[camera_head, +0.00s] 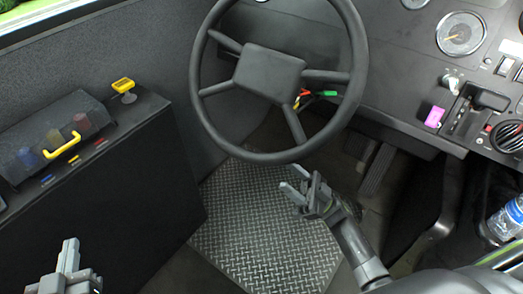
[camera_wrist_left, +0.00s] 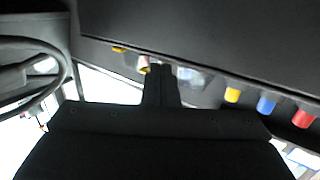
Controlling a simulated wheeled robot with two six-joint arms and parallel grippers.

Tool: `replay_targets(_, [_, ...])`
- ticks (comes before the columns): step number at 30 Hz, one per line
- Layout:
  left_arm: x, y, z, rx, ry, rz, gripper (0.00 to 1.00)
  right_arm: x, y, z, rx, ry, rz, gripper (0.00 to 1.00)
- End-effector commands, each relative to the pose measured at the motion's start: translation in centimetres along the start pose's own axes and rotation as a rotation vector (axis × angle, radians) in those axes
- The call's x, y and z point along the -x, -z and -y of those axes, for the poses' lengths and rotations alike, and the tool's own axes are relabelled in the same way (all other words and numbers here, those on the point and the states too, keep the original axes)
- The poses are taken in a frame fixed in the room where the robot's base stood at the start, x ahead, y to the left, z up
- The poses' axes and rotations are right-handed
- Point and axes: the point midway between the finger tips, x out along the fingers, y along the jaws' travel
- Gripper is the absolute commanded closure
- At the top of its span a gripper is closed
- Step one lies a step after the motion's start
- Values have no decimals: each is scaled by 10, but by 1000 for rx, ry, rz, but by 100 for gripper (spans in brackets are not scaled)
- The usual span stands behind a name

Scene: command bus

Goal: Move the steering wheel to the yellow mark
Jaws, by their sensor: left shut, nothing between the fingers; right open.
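The black steering wheel (camera_head: 269,73) stands at the top middle of the head view, with its hub and spokes clear. Part of its rim shows at the left of the left wrist view (camera_wrist_left: 66,66). Small red, yellow and green pieces (camera_head: 297,103) show behind the wheel, right of the hub; I cannot tell whether the yellow one is the mark. My left gripper (camera_head: 70,256) is shut and empty at the lower left, away from the wheel; its fingers show in the left wrist view (camera_wrist_left: 160,82). My right gripper (camera_head: 289,186) is open and empty below the rim, apart from it.
A black side console (camera_head: 130,190) at left carries a lidded box with a yellow handle (camera_head: 62,148) and a yellow knob (camera_head: 123,85). The dashboard (camera_head: 400,70) with dials and levers is at right. A bottle (camera_head: 508,215) stands far right. Ribbed floor plate (camera_head: 255,235) lies below.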

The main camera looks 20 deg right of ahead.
Motion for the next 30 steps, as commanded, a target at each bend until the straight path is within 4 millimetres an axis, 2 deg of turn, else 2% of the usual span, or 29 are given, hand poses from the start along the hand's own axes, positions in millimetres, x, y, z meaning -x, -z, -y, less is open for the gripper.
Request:
replay_targets(3, [3, -17, -1, 15, -4, 100, 100, -28, 2, 0, 2, 3, -6, 51])
replay_targets(9, [10, -40, -2, 34, -13, 226, 100, -68, 1, 0, 3, 3, -5, 51])
replay_targets(15, [14, -51, -3, 43, -18, 286, 100, -94, 1, 0, 1, 0, -3, 51])
replay_targets(19, [16, -54, -4, 46, -19, 303, 100, -101, 1, 0, 1, 1, -1, 51])
replay_targets(27, [16, -55, -4, 47, -20, 306, 100, -102, 0, 0, 1, 0, -1, 51])
replay_targets(28, [16, -55, -4, 47, -20, 306, 100, -102, 0, 0, 1, 0, -1, 52])
replay_targets(30, [16, -55, -4, 47, -20, 306, 100, -102, 0, 0, 1, 0, -1, 61])
